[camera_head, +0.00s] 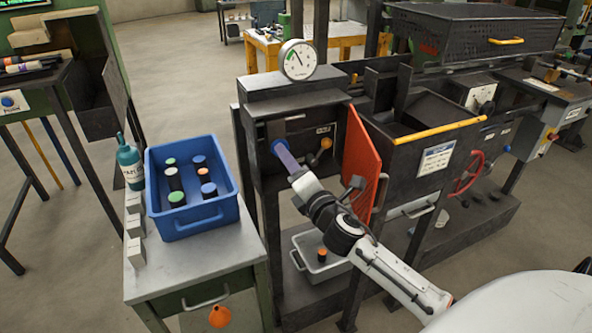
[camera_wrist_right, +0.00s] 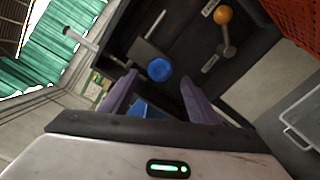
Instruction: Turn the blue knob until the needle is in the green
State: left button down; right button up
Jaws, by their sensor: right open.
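The blue knob (camera_head: 277,145) is on the dark front panel of the furnace, left of the open red door. It also shows in the right wrist view as a round blue knob (camera_wrist_right: 160,69) on a dark plate. My right gripper (camera_head: 284,151) reaches up to it from the lower right; its purple fingers (camera_wrist_right: 158,80) are open, with the knob between and just beyond their tips. Contact is not clear. The round white gauge (camera_head: 299,60) stands on top of the furnace. My left gripper is not in view.
An orange knob (camera_head: 326,143) on a lever sits right of the blue knob. The red perforated door (camera_head: 362,165) stands open beside my right arm. A blue crate (camera_head: 196,222) with several pieces and a teal bottle (camera_head: 130,165) are on the left table. A grey tray (camera_head: 312,270) lies below.

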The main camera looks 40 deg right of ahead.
jog(key=v, duration=0.3)
jog(key=shift+s, duration=0.25)
jog(key=s+a+f+m+g+y, duration=0.15)
jog(key=s+a+f+m, duration=0.25)
jog(key=f, duration=0.4)
jog(key=s+a+f+m+g+y, duration=0.1)
jog(key=s+a+f+m+g, duration=0.3)
jog(key=f, duration=0.5)
jog(key=s+a+f+m+g+y, duration=0.2)
jog(key=s+a+f+m, duration=0.3)
jog(key=s, duration=0.4)
jog(key=s+a+f+m+g+y, duration=0.1)
jog(key=s+a+f+m+y, duration=0.1)
jog(key=s+a+f+m, duration=0.4)
jog(key=s+a+f, duration=0.1)
jog(key=s+a, duration=0.1)
jog(key=s, duration=0.1)
jog(key=shift+f+g, duration=0.3)
jog(key=shift+g, duration=0.05)
